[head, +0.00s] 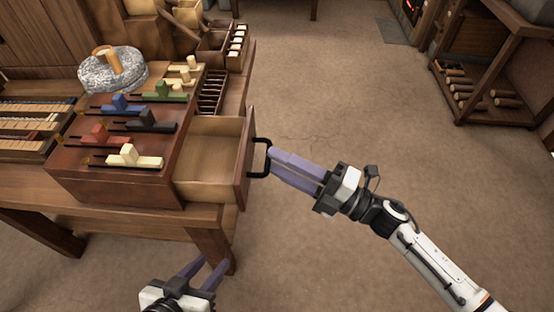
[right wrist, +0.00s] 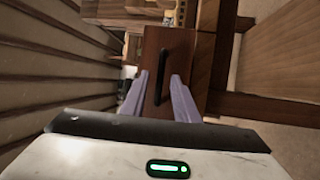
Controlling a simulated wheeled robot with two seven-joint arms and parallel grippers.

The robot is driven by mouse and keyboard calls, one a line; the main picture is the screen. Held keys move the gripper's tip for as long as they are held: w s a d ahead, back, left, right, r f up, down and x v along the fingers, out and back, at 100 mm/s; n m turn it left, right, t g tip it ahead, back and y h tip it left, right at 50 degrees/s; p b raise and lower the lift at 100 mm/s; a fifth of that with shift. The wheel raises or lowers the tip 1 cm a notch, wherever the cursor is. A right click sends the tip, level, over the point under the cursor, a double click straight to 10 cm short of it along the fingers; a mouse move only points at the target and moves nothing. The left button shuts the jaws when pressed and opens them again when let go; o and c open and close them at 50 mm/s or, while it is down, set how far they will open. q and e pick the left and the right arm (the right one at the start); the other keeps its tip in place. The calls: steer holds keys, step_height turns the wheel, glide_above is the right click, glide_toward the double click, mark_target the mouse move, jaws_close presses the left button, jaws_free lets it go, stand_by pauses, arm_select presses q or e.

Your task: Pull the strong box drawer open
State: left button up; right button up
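The strong box (head: 120,180) is a reddish-brown wooden box on a table, with several coloured sliders on top. Its drawer (head: 210,185) stands pulled out to the right, and the part of its inside that shows is bare. The black handle (head: 264,158) is on the drawer's front; it also shows in the right wrist view (right wrist: 161,75). My right gripper (head: 272,163) is open, its purple fingertips right by the handle. In the right wrist view the handle appears between the fingers; I cannot tell whether they touch it. My left gripper (head: 214,262) is open and empty, low in front of the table.
A grey round quern stone (head: 112,70) with a wooden peg stands behind the box. A tray of slats (head: 35,125) lies left of it. A rack of rolls (head: 480,90) stands at the far right. The floor right of the drawer is clear.

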steer(key=v, duration=0.9)
steer(key=shift+s+d, duration=0.1)
